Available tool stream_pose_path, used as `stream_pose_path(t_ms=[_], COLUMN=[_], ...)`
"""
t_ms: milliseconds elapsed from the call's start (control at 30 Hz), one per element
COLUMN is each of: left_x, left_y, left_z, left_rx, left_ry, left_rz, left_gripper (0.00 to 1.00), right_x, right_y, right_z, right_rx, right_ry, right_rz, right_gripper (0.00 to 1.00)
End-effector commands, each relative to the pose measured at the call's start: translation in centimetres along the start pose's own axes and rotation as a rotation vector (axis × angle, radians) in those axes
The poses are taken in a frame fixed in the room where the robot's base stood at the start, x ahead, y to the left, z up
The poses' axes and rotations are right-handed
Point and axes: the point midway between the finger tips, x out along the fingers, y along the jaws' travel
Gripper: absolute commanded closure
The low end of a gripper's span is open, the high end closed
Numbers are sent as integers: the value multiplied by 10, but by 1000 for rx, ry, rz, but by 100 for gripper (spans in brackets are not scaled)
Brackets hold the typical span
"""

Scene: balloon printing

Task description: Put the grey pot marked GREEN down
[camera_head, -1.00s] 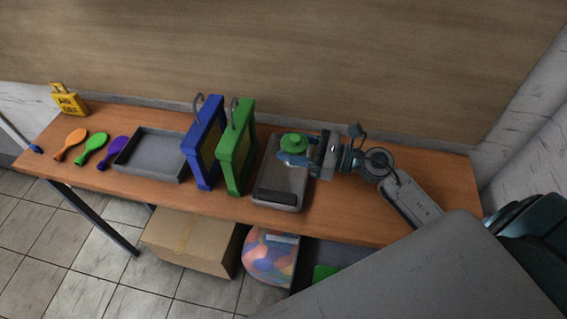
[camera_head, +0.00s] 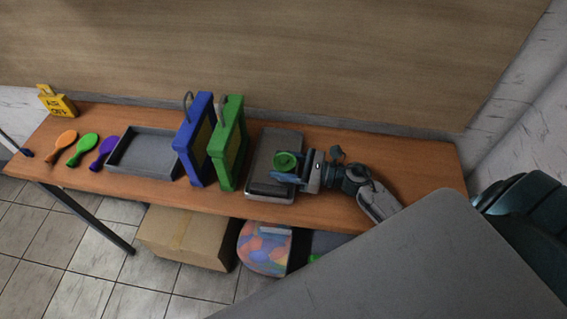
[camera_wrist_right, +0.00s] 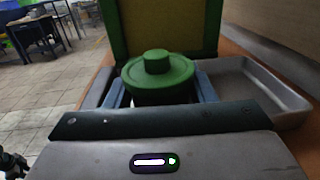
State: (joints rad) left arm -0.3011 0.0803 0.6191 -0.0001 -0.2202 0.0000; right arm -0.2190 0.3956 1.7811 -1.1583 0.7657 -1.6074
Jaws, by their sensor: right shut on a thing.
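The pot with a green lid (camera_head: 286,160) is in my right gripper (camera_head: 284,177), over the front right part of a grey tray-like unit (camera_head: 262,150). The green lid with its round knob also shows in the right wrist view (camera_wrist_right: 158,76), between the blue-grey fingers. The gripper is shut on the pot. The pot looks upright. Its grey body and marking are mostly hidden by the lid and my gripper. I cannot tell whether its bottom touches the surface below.
A green frame (camera_head: 229,145) and a blue frame (camera_head: 195,140) stand left of the pot. The wooden table (camera_head: 330,208) has a little bare room at the front.

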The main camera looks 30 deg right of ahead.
Motion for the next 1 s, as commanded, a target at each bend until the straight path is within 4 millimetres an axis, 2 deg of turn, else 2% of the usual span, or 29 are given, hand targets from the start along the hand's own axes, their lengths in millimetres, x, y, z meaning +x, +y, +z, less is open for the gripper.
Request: stream_pose_path(t_ms=[67, 100, 200, 567, 767, 1000], left_x=[4, 3, 3, -2, 16, 35], left_y=[0, 0, 0, 0, 1, 3], left_z=[0, -1, -2, -3, -1, 1], left_rx=[0, 0, 0, 0, 0, 0], left_ry=[1, 1, 3, 4, 4, 3], left_rz=[0, 0, 0, 0, 0, 0], left_gripper=[64, 64, 64, 64, 64, 64], right_x=[0, 0, 0, 0, -23, -59], right_y=[0, 0, 0, 0, 0, 0], right_z=[-3, -2, -2, 2, -5, -5], right_rx=[0, 0, 0, 0, -2, 0], right_ry=[0, 0, 1, 1, 6, 7], right_rz=[0, 0, 0, 0, 2, 3], right_gripper=[79, 46, 28, 28, 28, 28])
